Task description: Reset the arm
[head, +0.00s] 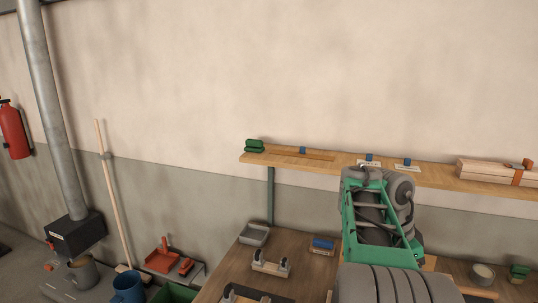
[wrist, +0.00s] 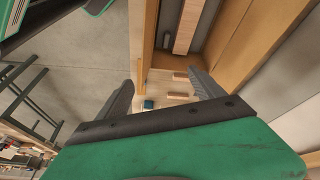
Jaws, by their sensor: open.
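My arm shows in the head view as a green link with grey ribbed parts, raised in front of the workbench and reaching up to the wall shelf. My gripper (wrist: 160,78) shows in the wrist view, with two dark fingers spread apart on a dark bar and a green body. Nothing is held between the fingers. Beyond the gap, some pale wooden pieces and a small blue object (wrist: 148,104) show, apart from the fingers. The gripper's fingers cannot be made out in the head view.
The wall shelf (head: 330,164) carries a green item (head: 254,146), small blue items and wooden boards (head: 488,172). The workbench (head: 232,270) below holds a grey tray (head: 254,235) and a blue block (head: 322,243). A broom (head: 113,190) and stove (head: 75,236) stand left.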

